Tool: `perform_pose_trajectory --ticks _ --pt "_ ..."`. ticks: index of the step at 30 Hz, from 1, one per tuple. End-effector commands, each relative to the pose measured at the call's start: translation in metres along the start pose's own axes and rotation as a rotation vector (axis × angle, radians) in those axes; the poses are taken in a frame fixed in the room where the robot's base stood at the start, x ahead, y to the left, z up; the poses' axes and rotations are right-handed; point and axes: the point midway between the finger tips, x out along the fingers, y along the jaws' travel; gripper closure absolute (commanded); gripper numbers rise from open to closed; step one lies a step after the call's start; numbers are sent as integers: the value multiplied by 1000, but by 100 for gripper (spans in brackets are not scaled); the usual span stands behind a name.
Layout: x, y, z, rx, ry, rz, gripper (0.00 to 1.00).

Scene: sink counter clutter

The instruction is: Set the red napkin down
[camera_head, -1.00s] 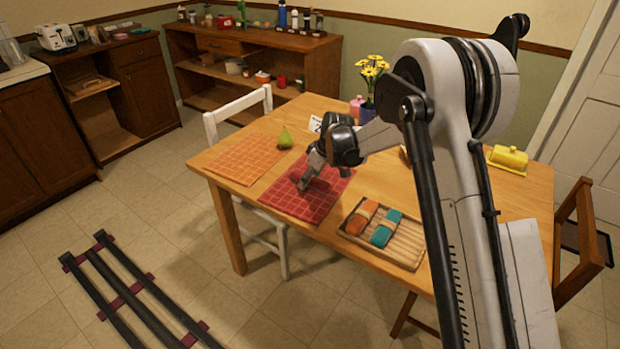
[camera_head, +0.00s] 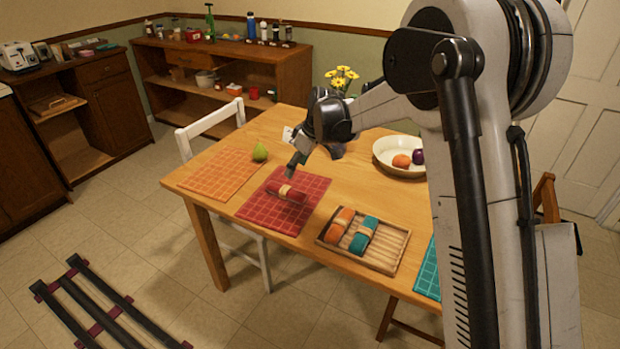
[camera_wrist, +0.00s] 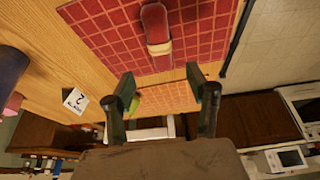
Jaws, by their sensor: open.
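The red napkin (camera_head: 287,194), rolled with a pale band around its middle, lies on the red checked placemat (camera_head: 314,184). My gripper (camera_head: 296,160) is above and behind the napkin, apart from it. In the wrist view the napkin (camera_wrist: 155,24) lies on the red mat (camera_wrist: 110,38) beyond the fingertips. My gripper's two fingers (camera_wrist: 160,82) are spread wide with nothing between them, so it is open and empty.
A wooden tray (camera_head: 385,258) with an orange and a teal rolled napkin sits right of the red mat. An orange mat (camera_head: 222,173), a green pear (camera_head: 260,152), a white fruit bowl (camera_head: 381,148) and a teal mat (camera_head: 428,272) are also on the table.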

Motion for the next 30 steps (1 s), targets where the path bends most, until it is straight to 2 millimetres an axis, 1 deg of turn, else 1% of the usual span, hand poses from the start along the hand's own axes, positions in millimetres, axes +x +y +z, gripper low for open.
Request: perform_pose_trajectory --ticks 5,8,11,15,17,21,24,26,30 --pt "-3 0 0 2 0 1 48" --pt "-13 -2 3 16 0 9 48" --pt "-37 -7 10 52 0 30 48" --pt "-81 -20 27 128 4 71 48" --pt "-100 -27 35 161 7 91 48" --pt "-140 -44 57 241 16 135 48" --pt "-166 -59 74 296 23 165 48" --pt "-180 -68 85 328 29 184 48" --pt "-210 -91 112 405 43 226 48"
